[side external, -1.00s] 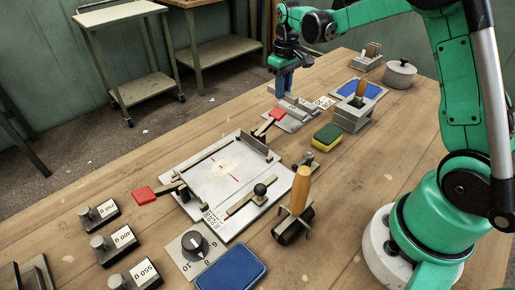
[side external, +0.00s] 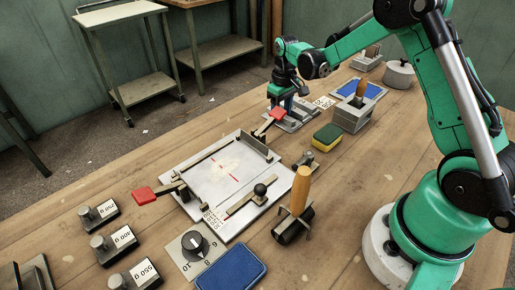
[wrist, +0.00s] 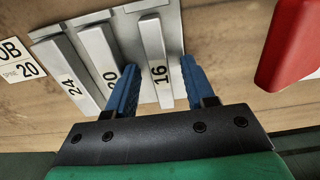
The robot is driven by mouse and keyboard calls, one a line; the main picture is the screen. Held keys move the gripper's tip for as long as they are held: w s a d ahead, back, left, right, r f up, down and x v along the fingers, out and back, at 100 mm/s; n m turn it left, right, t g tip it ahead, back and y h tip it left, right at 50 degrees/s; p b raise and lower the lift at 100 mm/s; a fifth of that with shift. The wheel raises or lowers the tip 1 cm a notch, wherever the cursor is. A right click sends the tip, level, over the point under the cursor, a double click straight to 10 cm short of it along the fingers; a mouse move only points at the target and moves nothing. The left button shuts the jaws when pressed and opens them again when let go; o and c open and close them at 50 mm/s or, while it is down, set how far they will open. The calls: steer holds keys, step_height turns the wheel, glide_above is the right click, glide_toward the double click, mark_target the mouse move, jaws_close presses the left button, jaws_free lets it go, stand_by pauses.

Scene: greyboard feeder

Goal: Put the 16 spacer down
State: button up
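In the side view my gripper (side external: 288,104) is low at the rack (side external: 300,121), and the spacers are mostly hidden there.
A red-handled clamp (side external: 276,114) stands close to the rack; its red handle also shows in the wrist view (wrist: 290,45). A card reading 20 (wrist: 22,62) lies left of the rack. A grey block (side external: 350,116) and a sponge (side external: 327,138) are to the right.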

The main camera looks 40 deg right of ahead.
steer(key=shift+r, duration=0.1)
step_height(320, 180, up, 12)
steer(key=s+a+t, duration=0.7)
steer(key=s+a, duration=0.4)
steer(key=s, duration=0.1)
steer(key=shift+s+a+r, duration=0.2)
steer(key=shift+a+r, duration=0.1)
steer(key=shift+r, duration=0.15)
